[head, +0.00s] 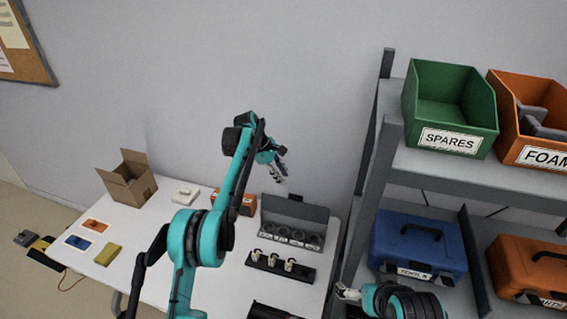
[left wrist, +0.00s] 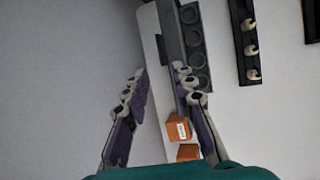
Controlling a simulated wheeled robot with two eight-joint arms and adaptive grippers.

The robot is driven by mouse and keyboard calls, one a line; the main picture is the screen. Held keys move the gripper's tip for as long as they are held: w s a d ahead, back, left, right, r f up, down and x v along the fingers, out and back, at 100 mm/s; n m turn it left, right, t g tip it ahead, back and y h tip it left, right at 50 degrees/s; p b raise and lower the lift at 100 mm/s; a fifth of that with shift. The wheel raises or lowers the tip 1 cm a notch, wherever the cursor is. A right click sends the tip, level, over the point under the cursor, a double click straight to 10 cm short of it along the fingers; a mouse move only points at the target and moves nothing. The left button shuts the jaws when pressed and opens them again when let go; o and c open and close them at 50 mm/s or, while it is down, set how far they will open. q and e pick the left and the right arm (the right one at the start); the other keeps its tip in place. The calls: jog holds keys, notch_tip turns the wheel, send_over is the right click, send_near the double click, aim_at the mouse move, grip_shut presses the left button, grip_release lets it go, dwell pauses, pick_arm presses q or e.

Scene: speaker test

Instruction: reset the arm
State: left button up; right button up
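My left arm (head: 205,235), teal and black, rises over the white table in the head view. Its left gripper (head: 279,172) is up in the air above the back of the table, near a dark open case. In the left wrist view the left gripper (left wrist: 160,80) has its two fingers spread apart with nothing between them. Part of my right arm (head: 400,302) shows at the bottom, in front of the shelf. The right gripper (head: 347,292) is small there, and I cannot tell its opening.
A grey shelf (head: 480,172) at right carries a green SPARES bin (head: 450,105), an orange FOAM bin (head: 535,155) and toolboxes.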

pick_arm(q)
jog(key=s+a+r+m+t+y+b, duration=0.1)
jog(key=s+a+r+m+t, duration=0.25)
jog(key=s, duration=0.55)
jog(key=s+a+r+m+y+b, duration=0.2)
jog(key=s+a+r+m, duration=0.15)
jog(key=s+r, duration=0.5)
jog(key=s+a+f+m+t+b, duration=0.1)
jog(key=s+f, duration=0.3)
jog(key=s, duration=0.4)
jog(key=s+a+f+m+y, duration=0.1)
jog(key=s+a+f+m, duration=0.2)
jog(key=s, duration=0.6)
jog(key=s+a+f+m+t+y+b, duration=0.1)
jog(key=s+a+f+m, duration=0.1)
jog(key=s+f, duration=0.4)
jog(key=s+m, duration=0.1)
jog(key=s, duration=0.2)
jog(key=shift+a+f+t+b, duration=0.3)
jog(key=shift+t, duration=0.05)
